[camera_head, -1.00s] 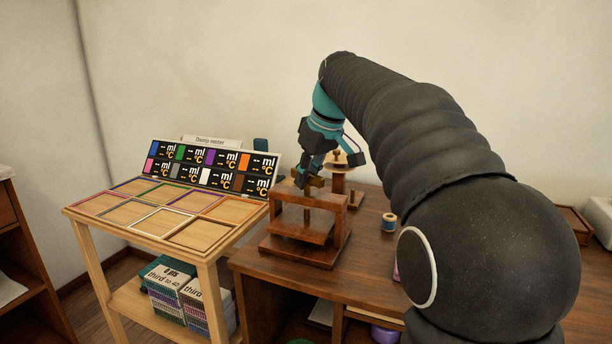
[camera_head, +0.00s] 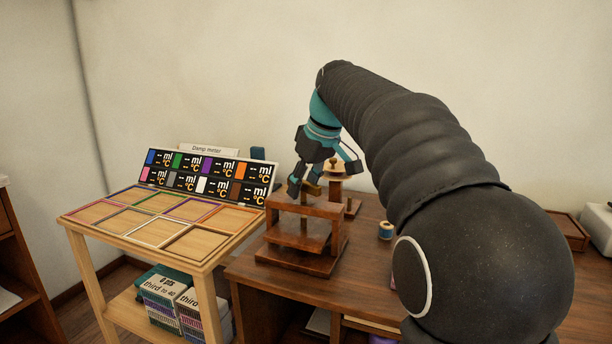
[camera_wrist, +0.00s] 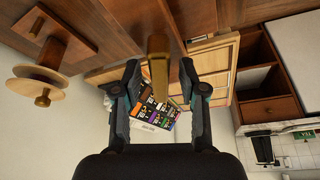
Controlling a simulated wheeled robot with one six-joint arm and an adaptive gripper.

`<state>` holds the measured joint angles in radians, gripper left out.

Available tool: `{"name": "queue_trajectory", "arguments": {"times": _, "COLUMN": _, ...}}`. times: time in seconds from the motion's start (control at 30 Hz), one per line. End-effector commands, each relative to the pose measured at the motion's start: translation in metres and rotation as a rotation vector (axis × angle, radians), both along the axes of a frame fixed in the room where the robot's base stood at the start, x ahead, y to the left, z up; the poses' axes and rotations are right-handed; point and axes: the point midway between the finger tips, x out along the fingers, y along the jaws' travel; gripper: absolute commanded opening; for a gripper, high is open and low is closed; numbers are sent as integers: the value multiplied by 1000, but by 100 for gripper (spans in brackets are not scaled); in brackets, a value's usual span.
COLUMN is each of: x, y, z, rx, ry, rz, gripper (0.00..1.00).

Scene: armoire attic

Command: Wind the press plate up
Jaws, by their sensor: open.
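The wooden press (camera_head: 322,211) stands on the desk, with its press plate (camera_head: 297,238) level between the top beam and the base. A brass handle (camera_head: 312,190) rises above the top beam. My gripper (camera_head: 320,180) is over the press with its fingers spread. In the wrist view the brass handle (camera_wrist: 157,62) lies between the two open fingers of my gripper (camera_wrist: 160,72), with a gap on each side. Part of the handle is hidden behind a finger in the head view.
A wooden spool stand (camera_head: 335,168) is close behind the press. A blue thread spool (camera_head: 386,230) stands to its right on the desk (camera_head: 362,262). A light wooden table (camera_head: 152,246) with coloured frames and a damp meter board (camera_head: 208,176) is at left.

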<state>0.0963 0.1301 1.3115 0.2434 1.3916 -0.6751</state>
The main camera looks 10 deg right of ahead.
Motion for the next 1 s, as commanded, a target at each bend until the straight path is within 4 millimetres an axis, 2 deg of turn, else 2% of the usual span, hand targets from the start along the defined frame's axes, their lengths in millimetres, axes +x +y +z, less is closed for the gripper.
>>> {"name": "queue_trajectory", "arguments": {"times": 0.17, "x": -5, "y": -4, "z": 17, "rx": 0, "ry": -4, "rz": -1, "gripper": 42}}
{"name": "queue_trajectory", "arguments": {"times": 0.6, "x": -31, "y": -21, "z": 92, "rx": 0, "ry": -2, "rz": -2, "gripper": 42}}
{"name": "queue_trajectory", "arguments": {"times": 0.8, "x": -36, "y": -25, "z": 107, "rx": 0, "ry": -1, "rz": -1, "gripper": 42}}
{"name": "queue_trajectory", "arguments": {"times": 1.0, "x": -38, "y": -25, "z": 110, "rx": 0, "ry": 0, "rz": -1, "gripper": 42}}
